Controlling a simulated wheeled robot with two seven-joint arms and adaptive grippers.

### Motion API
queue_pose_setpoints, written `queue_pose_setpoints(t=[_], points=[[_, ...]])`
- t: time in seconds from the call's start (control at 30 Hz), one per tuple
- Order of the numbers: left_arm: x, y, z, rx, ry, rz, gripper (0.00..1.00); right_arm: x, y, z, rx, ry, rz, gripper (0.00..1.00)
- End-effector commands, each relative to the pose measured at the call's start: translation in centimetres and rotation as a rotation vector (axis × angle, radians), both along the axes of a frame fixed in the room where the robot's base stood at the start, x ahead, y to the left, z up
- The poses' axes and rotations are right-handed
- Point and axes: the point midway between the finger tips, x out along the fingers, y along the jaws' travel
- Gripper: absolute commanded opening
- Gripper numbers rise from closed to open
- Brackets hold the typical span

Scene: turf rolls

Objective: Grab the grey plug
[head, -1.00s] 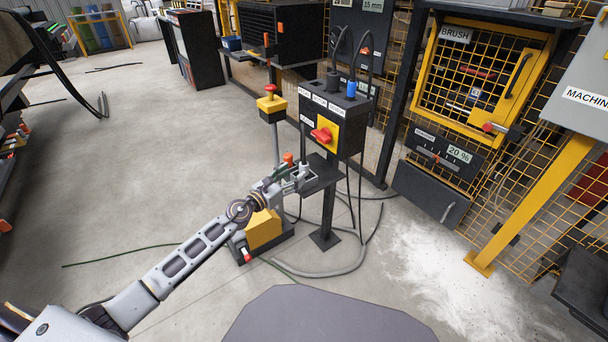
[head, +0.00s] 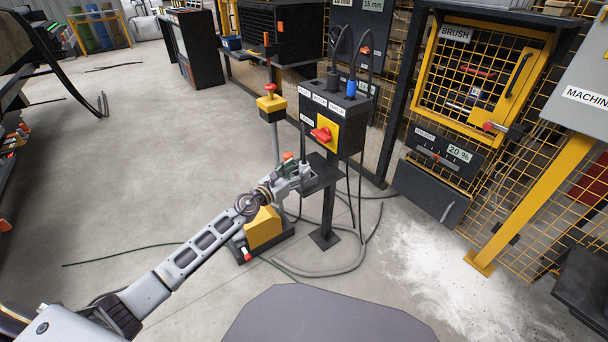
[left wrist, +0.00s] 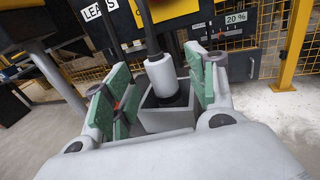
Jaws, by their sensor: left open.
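In the head view my left gripper (head: 297,174) is at the small dark shelf (head: 325,171) of the stand, and the plug is small and partly hidden there. My right gripper is not in view.
The black switch box (head: 333,123) with a red and yellow knob sits above the shelf. Grey hose (head: 335,268) lies on the floor. A yellow mesh fence (head: 480,85) is at right.

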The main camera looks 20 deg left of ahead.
Motion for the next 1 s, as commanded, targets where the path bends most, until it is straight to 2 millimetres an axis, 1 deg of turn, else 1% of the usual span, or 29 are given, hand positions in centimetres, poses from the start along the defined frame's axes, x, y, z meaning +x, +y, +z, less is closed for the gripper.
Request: queue_pose_setpoints(t=[0.3, 0.5, 1.0], points=[[2.4, -1.0, -0.1, -0.001, -0.002, 0.001, 0.57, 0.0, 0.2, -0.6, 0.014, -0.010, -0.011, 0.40], [3.4, -1.4, -0.1, 0.001, -0.001, 0.000, 0.57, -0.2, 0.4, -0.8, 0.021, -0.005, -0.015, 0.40], [3.6, -1.5, -0.1, 0.001, 0.000, 0.000, 0.57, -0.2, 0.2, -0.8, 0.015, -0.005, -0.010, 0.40]])
